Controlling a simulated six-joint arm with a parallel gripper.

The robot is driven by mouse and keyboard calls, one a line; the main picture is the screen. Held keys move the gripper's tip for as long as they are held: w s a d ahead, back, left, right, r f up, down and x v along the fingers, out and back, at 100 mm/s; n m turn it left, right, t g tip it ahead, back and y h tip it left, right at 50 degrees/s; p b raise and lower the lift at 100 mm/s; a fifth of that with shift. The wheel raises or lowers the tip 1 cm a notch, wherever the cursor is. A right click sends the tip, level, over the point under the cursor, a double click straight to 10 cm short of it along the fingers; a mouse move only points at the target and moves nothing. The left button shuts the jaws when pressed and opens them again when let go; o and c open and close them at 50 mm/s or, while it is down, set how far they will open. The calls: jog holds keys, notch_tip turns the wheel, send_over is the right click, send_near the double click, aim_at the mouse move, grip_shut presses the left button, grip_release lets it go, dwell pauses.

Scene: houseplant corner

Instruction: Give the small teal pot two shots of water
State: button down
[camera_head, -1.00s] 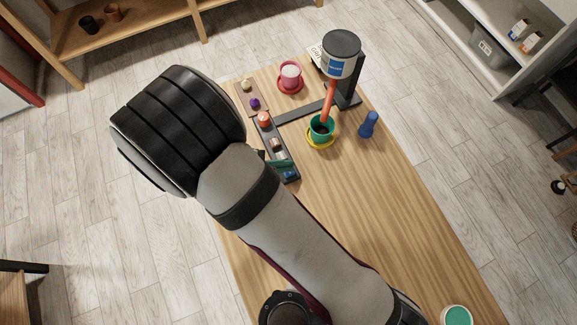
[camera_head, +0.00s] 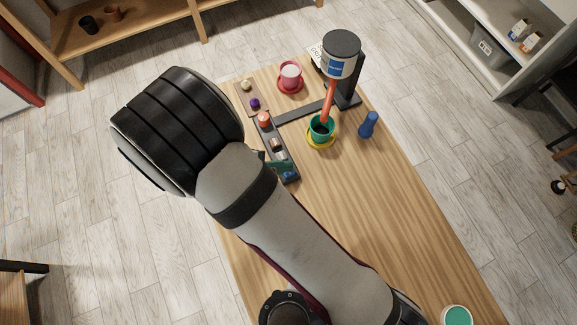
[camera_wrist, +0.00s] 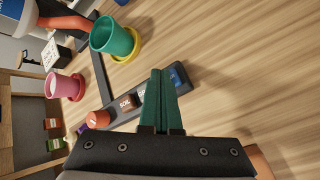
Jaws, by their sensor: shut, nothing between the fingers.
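The teal pot (camera_head: 322,136) stands upright on a yellow saucer (camera_head: 313,145), with dark soil showing inside. It also shows in the wrist view (camera_wrist: 112,38). An orange spout (camera_head: 329,103) comes down over it from a white and blue canister (camera_head: 339,66) with a dark lid. My gripper (camera_wrist: 161,71) is shut and empty, its green fingers over the dark button strip (camera_wrist: 137,107). The blue button (camera_wrist: 178,77) lies just beyond the fingertips; I cannot tell whether they touch. A brown button marked SOIL (camera_wrist: 126,103) sits left of the fingers, and another label is partly hidden.
A pink pot (camera_head: 290,72) on a red saucer is at the back. An orange knob (camera_head: 264,118) tops the strip's far end. A blue bottle-like object (camera_head: 368,125) stands right of the teal pot. A teal-filled cup (camera_head: 457,316) is at the near right. The table's middle is clear.

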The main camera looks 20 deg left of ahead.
jog(key=shift+r, duration=0.8)
jog(key=shift+r, duration=2.5)
jog(key=s+d+r+m+g+y, duration=0.1)
jog(key=s+d+r+m+g, duration=0.1)
jog(key=d+r+m+g, duration=0.4)
jog(key=s+d+r+m+g, duration=0.1)
jog(key=d+r+m, duration=0.1)
jog(key=d+m, duration=0.75)
jog(key=s+d+r+m+y, duration=0.2)
jog(key=s+r+m+y, duration=0.2)
jog(key=m, duration=0.5)
jog(key=s+y, duration=0.2)
jog(key=s, duration=0.1)
jog(key=shift+s+d+y, duration=0.25)
jog(key=shift+y, duration=0.05)
